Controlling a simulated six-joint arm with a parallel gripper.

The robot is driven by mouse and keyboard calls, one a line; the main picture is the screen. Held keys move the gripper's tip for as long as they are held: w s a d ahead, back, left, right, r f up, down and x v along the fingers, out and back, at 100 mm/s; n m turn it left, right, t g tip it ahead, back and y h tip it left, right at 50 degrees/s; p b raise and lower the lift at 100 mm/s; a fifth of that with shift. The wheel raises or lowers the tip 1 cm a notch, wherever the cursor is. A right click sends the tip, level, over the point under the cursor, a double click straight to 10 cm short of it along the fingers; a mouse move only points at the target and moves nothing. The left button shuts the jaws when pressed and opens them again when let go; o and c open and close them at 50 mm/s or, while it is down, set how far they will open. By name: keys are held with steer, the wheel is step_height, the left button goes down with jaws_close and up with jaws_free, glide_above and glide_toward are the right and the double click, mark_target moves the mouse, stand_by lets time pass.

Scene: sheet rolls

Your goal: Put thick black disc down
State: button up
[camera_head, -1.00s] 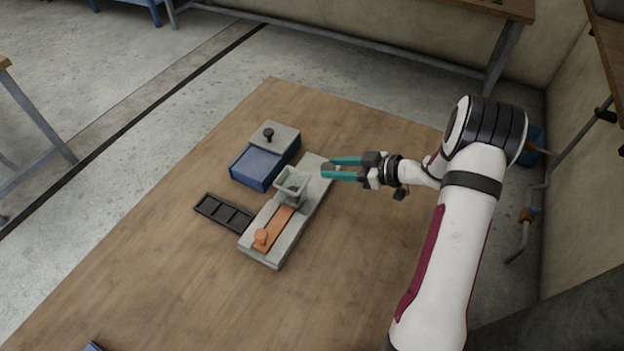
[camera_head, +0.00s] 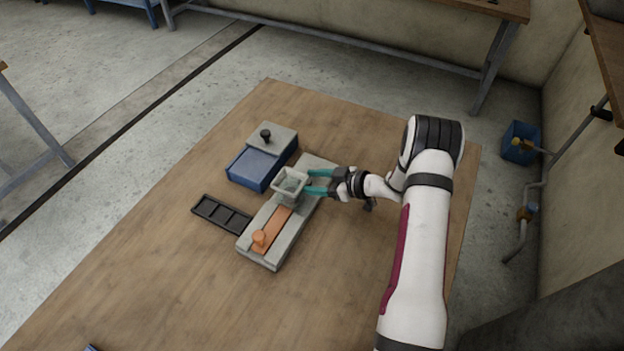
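I cannot make out a thick black disc in this view. My gripper (camera_head: 308,182) is at the right side of a small grey square hopper (camera_head: 290,184), with its teal fingertips at or very near the hopper's rim. The two fingers are apart with a gap between them. Whether something thin or dark is held in that gap is too small to tell. The hopper stands on a long grey base (camera_head: 273,252) with an orange slider (camera_head: 272,230) that has a round orange knob at its near end.
A blue box (camera_head: 252,168) with a grey top and black knob (camera_head: 266,135) stands behind the base. A black tray (camera_head: 222,214) with several compartments, which look empty, lies left of the base. The wooden table (camera_head: 150,270) is clear at the front left.

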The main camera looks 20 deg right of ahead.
steer(key=shift+o, duration=0.4)
steer(key=shift+d+r, duration=0.1)
steer(key=f+v, duration=0.1)
steer(key=v, duration=1.4)
steer(key=w+d+r+m+t+h, duration=0.1)
steer(key=w+d+r+m+h, duration=0.15)
steer(key=r+h, duration=0.3)
steer(key=w+d+r+m+h, duration=0.1)
steer(key=w+r+m+h, duration=0.35)
steer(key=r, duration=0.25)
steer(key=s+a+r+m+g+h, duration=0.1)
steer(key=s+a+m+g, duration=0.1)
steer(key=s, duration=0.5)
steer(key=s+a+r+m+g+h, duration=0.1)
steer(key=s+a+r+m+g, duration=0.1)
steer(key=s+a, duration=0.3)
steer(key=shift+s+m+g+h, duration=0.4)
steer(key=shift+s+m, duration=0.3)
steer(key=shift+s, duration=0.55)
steer(key=shift+o, duration=0.6)
steer(key=s+a+m+g+y, duration=0.2)
steer(key=s+a+g+y, duration=0.3)
steer(key=s+a, duration=1.2)
steer(key=shift+s+f+g+y, duration=0.3)
steer(key=shift+s+f+y, duration=0.15)
steer(key=shift+s, duration=0.8)
steer(key=shift+d, duration=0.1)
